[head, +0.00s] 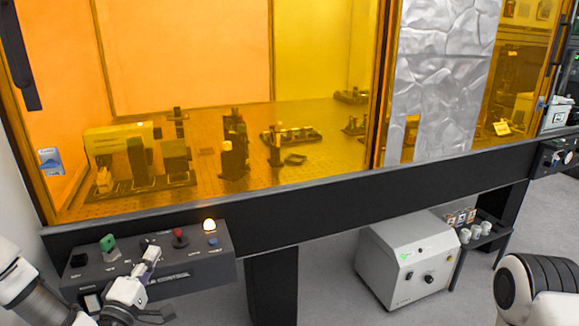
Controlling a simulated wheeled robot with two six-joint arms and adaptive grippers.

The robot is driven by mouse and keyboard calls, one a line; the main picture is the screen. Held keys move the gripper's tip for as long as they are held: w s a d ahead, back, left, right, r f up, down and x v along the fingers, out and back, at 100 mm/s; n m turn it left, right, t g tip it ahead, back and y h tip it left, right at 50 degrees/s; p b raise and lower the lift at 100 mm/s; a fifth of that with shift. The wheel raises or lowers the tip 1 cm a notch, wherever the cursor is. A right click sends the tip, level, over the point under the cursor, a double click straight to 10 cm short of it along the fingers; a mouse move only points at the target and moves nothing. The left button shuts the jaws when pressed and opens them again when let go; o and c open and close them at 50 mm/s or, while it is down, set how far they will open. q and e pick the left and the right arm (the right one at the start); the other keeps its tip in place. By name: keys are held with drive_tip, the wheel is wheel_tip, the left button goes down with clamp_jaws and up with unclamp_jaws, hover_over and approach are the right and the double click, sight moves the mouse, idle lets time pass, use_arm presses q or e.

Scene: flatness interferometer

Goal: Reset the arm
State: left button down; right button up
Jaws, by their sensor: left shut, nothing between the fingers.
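My left gripper (149,257) is shut and empty. It is in front of the black control box (195,268) at the lower left, with its tip overlapping the box's sloping top in the picture. I cannot tell whether it touches the box. My left arm hides part of the box's front. Part of my right arm shows at the lower right, but its gripper is not in view.
Behind the box, an amber enclosure (320,190) covers an optical table with several dark instruments. A black rail (330,214) runs along its front. A grey-white unit (405,255) stands on the floor, with a small rack (485,240) of cups beside it.

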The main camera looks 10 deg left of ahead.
use_arm(q)
drive_tip(key=s+d+f+m+g+h+p, duration=0.2)
drive_tip(key=s+d+f+m+g, duration=0.3)
drive_tip(key=d+f, duration=0.4)
drive_tip(key=s+d+f+m+g+h+p, duration=0.2)
drive_tip(key=s+d+f+m+g, duration=0.3)
drive_tip(key=d+f, duration=0.45)
drive_tip(key=s+a+f+m+g+y, duration=0.1)
drive_tip(key=s+f+m+g, duration=0.2)
drive_tip(key=s, duration=0.6)
drive_tip(key=s+a+f+m+g+y, duration=0.2)
drive_tip(key=s+f+g, duration=0.4)
drive_tip(key=s, duration=0.4)
drive_tip(key=shift+a+m+g, duration=0.3)
drive_tip(key=shift+m+g, duration=0.4)
drive_tip(key=shift+g, duration=0.2)
drive_tip(key=shift+s, duration=0.15)
